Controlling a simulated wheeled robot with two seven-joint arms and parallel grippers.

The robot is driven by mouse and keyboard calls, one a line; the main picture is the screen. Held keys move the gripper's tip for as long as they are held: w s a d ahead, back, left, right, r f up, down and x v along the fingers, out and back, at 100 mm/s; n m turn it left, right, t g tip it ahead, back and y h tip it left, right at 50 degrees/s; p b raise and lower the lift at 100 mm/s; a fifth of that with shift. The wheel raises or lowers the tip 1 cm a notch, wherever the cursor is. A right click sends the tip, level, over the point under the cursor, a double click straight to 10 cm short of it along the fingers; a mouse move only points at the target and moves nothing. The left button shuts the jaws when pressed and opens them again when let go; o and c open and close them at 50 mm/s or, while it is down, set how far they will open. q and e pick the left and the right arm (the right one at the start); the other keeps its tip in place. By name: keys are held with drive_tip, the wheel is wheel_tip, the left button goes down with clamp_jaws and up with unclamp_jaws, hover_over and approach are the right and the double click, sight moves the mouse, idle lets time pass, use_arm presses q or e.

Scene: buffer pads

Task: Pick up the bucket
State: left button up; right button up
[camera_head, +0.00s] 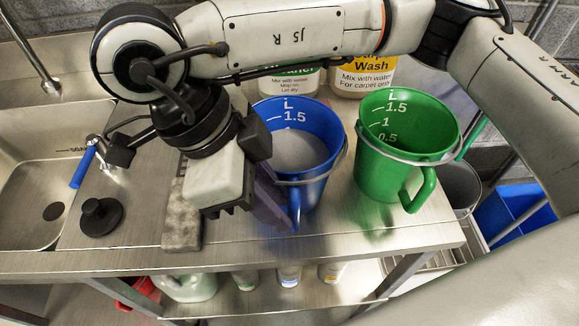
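A blue bucket-like jug (325,183) with a spout, a handle and litre marks stands on the steel counter, with pale liquid or a pale bottom inside. A similar green jug (390,165) stands to its right, with its handle toward the front. My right gripper (262,205) points down at the left side of the blue jug, overlapping its left edge in the picture. Its fingers are dark and partly hidden, so I cannot tell whether they are open or touch the jug. My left gripper is not in view.
A sink (35,150) lies at the left, with a black plug (100,217) beside it. A grey block (182,225) lies left of the blue jug. Cleaner bottles (365,78) stand behind the jugs. A grey container (462,186) and a blue bin (515,207) are beyond the counter's right end.

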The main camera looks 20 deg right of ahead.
drive_tip(key=x, duration=0.4)
drive_tip(key=shift+s+d, duration=0.1)
clamp_jaws()
drive_tip(key=shift+s+f, duration=0.15)
idle(0.9)
